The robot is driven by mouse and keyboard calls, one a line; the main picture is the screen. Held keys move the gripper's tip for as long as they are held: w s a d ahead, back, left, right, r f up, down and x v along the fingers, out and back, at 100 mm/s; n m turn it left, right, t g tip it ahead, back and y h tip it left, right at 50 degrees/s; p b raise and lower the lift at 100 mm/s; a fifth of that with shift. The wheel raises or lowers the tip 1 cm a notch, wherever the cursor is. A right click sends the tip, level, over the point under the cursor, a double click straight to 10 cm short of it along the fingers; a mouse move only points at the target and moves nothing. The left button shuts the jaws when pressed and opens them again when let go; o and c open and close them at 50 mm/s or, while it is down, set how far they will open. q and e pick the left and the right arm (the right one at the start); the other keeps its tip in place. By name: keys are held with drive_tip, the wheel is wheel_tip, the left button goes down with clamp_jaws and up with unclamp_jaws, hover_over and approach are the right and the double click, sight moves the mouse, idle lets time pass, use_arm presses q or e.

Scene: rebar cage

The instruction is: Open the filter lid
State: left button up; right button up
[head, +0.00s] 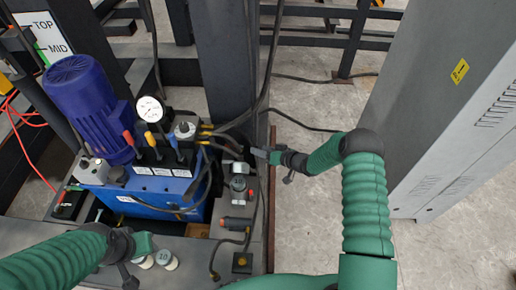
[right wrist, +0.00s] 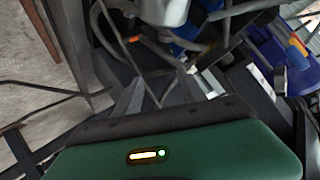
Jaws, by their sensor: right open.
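My right gripper (head: 258,153) comes in from the right beside the blue hydraulic unit (head: 150,192). It is open and empty, with its fingers pointing at the hoses and fittings on the unit's right side. In the right wrist view its two grey fingers (right wrist: 170,92) are spread apart. A small grey round-topped fitting (head: 238,183) stands just left of and below this gripper; I cannot tell for sure whether it is the filter lid. A grey cap (head: 185,130) sits on the unit's top. My left gripper (head: 145,246) is low at left, near two white round caps (head: 166,260); its jaws are unclear.
A blue-purple motor (head: 85,100), a pressure gauge (head: 150,109) and coloured levers (head: 150,140) crowd the unit. Black hoses (head: 268,70) hang close to my right gripper. A grey cabinet (head: 440,90) stands at right. The concrete floor (head: 310,220) between is clear.

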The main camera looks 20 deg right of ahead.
drive_tip(key=shift+s+d+r+p, duration=0.8)
drive_tip(key=shift+s+r+p, duration=0.1)
drive_tip(key=shift+r+p, duration=0.1)
drive_tip(key=p+v, duration=0.3)
drive_tip(key=v, duration=1.3)
drive_tip(key=shift+s+d, duration=0.25)
drive_tip(key=shift+r, duration=0.1)
